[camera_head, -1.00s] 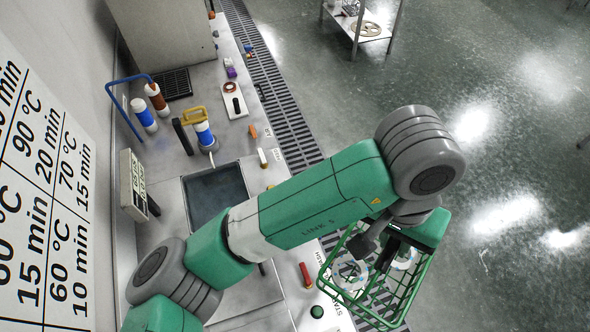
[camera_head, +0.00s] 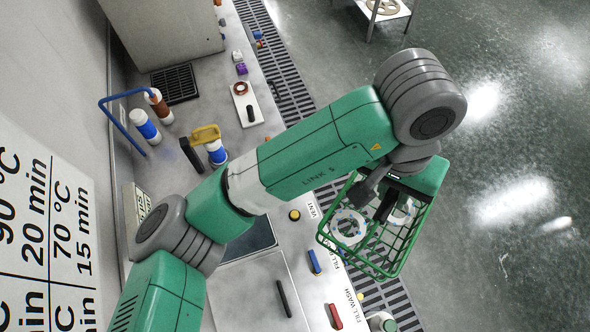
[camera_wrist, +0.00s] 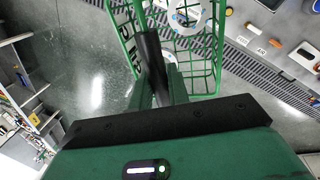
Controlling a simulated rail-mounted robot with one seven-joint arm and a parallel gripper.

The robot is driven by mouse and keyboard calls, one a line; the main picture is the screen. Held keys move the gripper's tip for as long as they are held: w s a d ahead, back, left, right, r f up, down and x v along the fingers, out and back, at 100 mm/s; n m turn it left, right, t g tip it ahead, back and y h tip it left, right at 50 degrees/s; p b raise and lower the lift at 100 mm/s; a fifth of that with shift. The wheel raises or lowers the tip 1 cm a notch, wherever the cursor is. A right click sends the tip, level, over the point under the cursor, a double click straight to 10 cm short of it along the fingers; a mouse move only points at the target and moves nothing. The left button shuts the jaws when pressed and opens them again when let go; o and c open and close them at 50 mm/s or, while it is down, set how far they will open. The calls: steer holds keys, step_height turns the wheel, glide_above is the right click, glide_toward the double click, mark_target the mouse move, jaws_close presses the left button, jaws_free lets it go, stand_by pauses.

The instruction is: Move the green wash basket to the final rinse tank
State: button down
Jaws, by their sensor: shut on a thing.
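The green wire wash basket (camera_head: 391,257) hangs from my gripper (camera_head: 385,200) in the head view, out over the floor drain beside the bench. White round parts (camera_head: 348,227) lie in it. In the wrist view the basket (camera_wrist: 222,45) is beyond the jaws, and my gripper (camera_wrist: 165,90) is shut on its handle; the exact contact is partly hidden. An open tank with dark liquid (camera_head: 255,238) is let into the bench, largely covered by my arm. I cannot tell which tank is the final rinse tank.
Blue-banded bottles (camera_head: 145,127) and a yellow-handled item (camera_head: 205,134) stand on the bench. Coloured valve handles (camera_head: 314,262) line its front edge. A grey cabinet (camera_head: 165,30) stands at the far end. The floor (camera_head: 510,130) to the right is clear.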

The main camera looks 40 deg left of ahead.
steer(key=shift+n, duration=0.9)
steer(key=w+a+f+b, duration=0.4)
steer(key=a+f+b, duration=0.1)
steer(key=shift+w+a, duration=0.25)
steer(key=shift+a, duration=0.05)
steer(key=w+a+f+n+t+b, duration=0.1)
steer(key=a+f+n+b, duration=0.4)
steer(key=a+f+b, duration=1.1)
steer(key=s+a+f+n+b, duration=0.1)
steer(key=s+a+f+b, duration=0.2)
steer(key=f, duration=0.8)
steer(key=s+a+f+n+b, duration=0.1)
steer(key=s+a+f+b, duration=0.3)
steer(key=s+a+f, duration=0.4)
steer(key=s+a+f+n+y+b, duration=0.1)
steer(key=s+a+f, duration=0.4)
steer(key=f, duration=1.1)
steer(key=a+n+b, duration=0.1)
steer(key=a+b, duration=0.1)
steer(key=a, duration=0.1)
steer(key=shift+s+t, duration=0.3)
steer(key=shift+s, duration=0.1)
steer(key=shift+f, duration=0.15)
